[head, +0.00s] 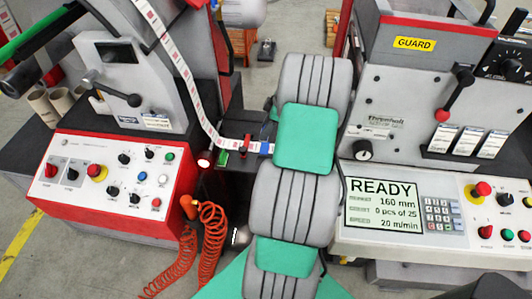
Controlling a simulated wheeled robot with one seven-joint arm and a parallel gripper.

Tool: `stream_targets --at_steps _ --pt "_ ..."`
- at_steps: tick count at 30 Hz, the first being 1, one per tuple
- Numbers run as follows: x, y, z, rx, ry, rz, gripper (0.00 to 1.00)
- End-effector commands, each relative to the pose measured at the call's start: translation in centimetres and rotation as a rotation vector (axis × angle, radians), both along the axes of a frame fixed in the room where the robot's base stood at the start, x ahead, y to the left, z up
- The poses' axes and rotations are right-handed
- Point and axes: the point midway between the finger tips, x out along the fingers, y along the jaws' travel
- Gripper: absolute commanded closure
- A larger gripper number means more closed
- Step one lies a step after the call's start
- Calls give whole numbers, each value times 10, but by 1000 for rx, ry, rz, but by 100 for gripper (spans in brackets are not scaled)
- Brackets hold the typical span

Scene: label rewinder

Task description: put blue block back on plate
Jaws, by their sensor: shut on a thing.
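A small blue block (266,148) shows at the left edge of my arm's teal link, over the printed label strip on the dark plate (232,183). A red block (247,143) and a green block (222,159) are to its left, by the strip. My gripper (271,130) is mostly hidden behind my own arm; only a narrow part shows at the link's left edge. It is shut on the blue block. Its fingertips and the block's right side are hidden, so I cannot tell whether the block touches the plate.
The label web (185,85) runs down from the upper left to the plate. A red and white control box (105,180) stands left, with a coiled orange hose (212,235) beside it. The right machine's display (382,204) reads READY. My arm fills the gap between machines.

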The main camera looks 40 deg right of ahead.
Motion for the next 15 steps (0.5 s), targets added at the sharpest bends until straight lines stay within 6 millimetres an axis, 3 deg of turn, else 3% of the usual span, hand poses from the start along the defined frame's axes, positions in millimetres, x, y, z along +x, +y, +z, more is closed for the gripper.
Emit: stream_targets --at_steps 4,15 --pt "0 0 13 -1 -1 0 99" --pt "1 -5 10 -4 -3 -2 99"
